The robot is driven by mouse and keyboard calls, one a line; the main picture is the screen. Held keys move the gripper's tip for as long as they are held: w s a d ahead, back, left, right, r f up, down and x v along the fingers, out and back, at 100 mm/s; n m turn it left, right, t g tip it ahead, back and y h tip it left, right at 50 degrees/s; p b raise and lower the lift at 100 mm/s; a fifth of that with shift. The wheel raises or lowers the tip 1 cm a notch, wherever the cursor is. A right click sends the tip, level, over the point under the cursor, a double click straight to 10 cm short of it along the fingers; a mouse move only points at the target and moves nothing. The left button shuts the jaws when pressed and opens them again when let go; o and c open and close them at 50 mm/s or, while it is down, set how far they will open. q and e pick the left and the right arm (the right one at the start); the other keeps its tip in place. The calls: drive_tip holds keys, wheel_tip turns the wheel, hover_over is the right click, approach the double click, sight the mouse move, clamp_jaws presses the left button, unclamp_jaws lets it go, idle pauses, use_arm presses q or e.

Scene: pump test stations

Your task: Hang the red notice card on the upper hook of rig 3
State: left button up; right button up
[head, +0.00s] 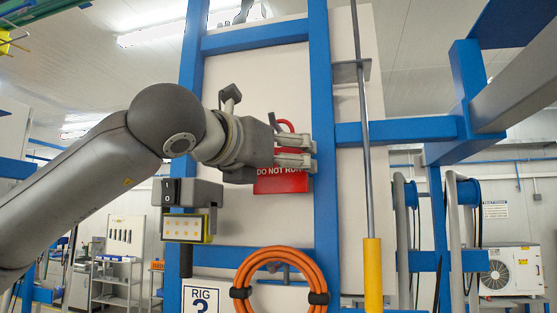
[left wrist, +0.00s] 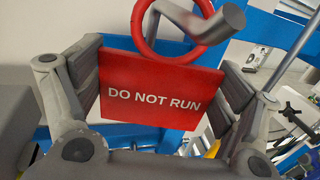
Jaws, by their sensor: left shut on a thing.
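The red notice card (head: 281,185) reads "DO NOT RUN" and hangs upright in front of rig 3's white panel (head: 262,90). My left gripper (head: 308,152) is shut on it. In the left wrist view the card (left wrist: 150,112) sits between the two fingers (left wrist: 160,88), one at each side edge. The card's red ring (left wrist: 144,38) is at its top. The grey upper hook (left wrist: 216,26) crosses the ring's opening, its bent tip in front, so the ring appears to be around it. In the head view the hook (head: 273,121) shows just above my gripper. My right gripper is not in view.
An orange hose coil (head: 243,278) hangs below the card. A switch box (head: 190,193) and lit yellow-framed panel (head: 183,228) are left of it. A "RIG 3" sign (head: 201,293) is lower left. Blue posts (head: 322,200) and a rod with yellow sleeve (head: 373,275) stand right.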

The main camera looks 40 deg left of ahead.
use_arm(q)
drive_tip(key=o, duration=0.8)
drive_tip(key=v, duration=1.2)
